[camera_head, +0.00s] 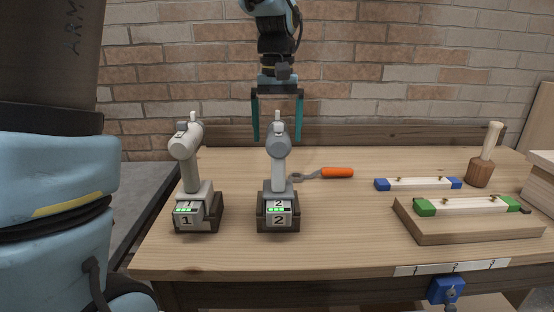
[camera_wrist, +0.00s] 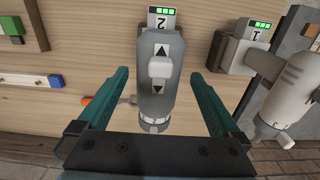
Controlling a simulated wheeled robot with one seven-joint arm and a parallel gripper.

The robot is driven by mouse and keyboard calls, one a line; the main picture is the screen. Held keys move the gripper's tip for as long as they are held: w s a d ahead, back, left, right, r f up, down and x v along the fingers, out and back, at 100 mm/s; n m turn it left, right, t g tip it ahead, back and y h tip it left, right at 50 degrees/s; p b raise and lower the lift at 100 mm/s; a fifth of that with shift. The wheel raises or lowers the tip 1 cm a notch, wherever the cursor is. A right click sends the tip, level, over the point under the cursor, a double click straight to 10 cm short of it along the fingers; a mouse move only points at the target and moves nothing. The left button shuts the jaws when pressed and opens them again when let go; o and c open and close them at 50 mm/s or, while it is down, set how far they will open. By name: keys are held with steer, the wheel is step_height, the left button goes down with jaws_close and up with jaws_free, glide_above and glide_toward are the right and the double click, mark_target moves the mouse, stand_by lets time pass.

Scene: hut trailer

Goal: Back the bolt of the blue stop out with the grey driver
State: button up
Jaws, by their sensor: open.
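The grey driver (camera_head: 279,150) stands upright in a dark holder marked 2, left of the table's middle. My gripper (camera_head: 277,138) points down over it, open, with one finger on each side of its body. In the wrist view the driver (camera_wrist: 158,85) lies between the spread fingers of my gripper (camera_wrist: 159,73), with visible gaps on both sides. A blue block (camera_head: 441,288), which looks like the blue stop, sits on the table's front edge below a strip numbered 1 to 3. A small bolt-like part shows on it.
A paler driver (camera_head: 186,150) stands in holder 1 (camera_head: 198,217) on the left. Right are a blue-ended bar (camera_head: 418,184), a green-ended bar (camera_head: 462,206) on a board, and a mallet (camera_head: 480,172). The front middle is clear.

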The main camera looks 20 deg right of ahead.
mark_target(278, 154)
steer(key=shift+w+d+f+p, duration=0.1)
steer(key=shift+f+p, duration=0.5)
steer(key=shift+f, duration=1.05)
steer(key=shift+w+d+f+p, duration=0.1)
steer(key=shift+f+p, duration=0.45)
steer(key=shift+f, duration=1.05)
jaws_close()
steer(key=shift+r, duration=0.1)
